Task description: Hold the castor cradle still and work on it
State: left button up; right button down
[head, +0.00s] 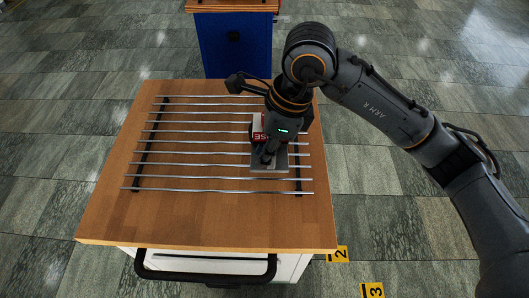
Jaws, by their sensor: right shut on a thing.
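A rack of several thin metal rods (190,165) on two dark side rails lies on a wooden table top (200,225). A small grey block (278,168) with a red lettered part (258,126) sits on the right part of the rods. I cannot tell for sure which of these is the castor cradle. My right gripper (267,158) points down over the grey block and is shut on it, as far as I can see; the gripper and wrist hide much of the block. My left gripper is not in view.
The table is a white cabinet with a black handle (205,280) at the front. A blue cabinet with a wooden top (235,42) stands behind. Yellow number markers (372,290) lie on the tiled floor at right. The front and left table top are bare.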

jog(key=shift+w+f+b, duration=2.05)
jog(key=shift+w+b, duration=0.3)
jog(key=shift+b, duration=0.15)
jog(key=shift+w+a+f+b, duration=0.1)
jog(key=shift+w+f+b, duration=1.25)
jog(key=shift+w+b, duration=0.15)
jog(key=shift+w+f+b, duration=0.45)
jog(key=shift+w+f, duration=0.05)
jog(key=shift+w, duration=0.05)
jog(key=shift+w+f, duration=0.3)
jog(key=shift+w, duration=0.1)
jog(key=shift+w+f+b, duration=0.75)
jog(key=shift+w+b, duration=0.1)
jog(key=shift+b, duration=0.05)
jog(key=shift+w+f+b, duration=0.35)
jog(key=shift+w+f, duration=0.1)
jog(key=shift+w, duration=0.1)
jog(key=shift+w+f, duration=0.2)
jog(key=shift+w, duration=0.05)
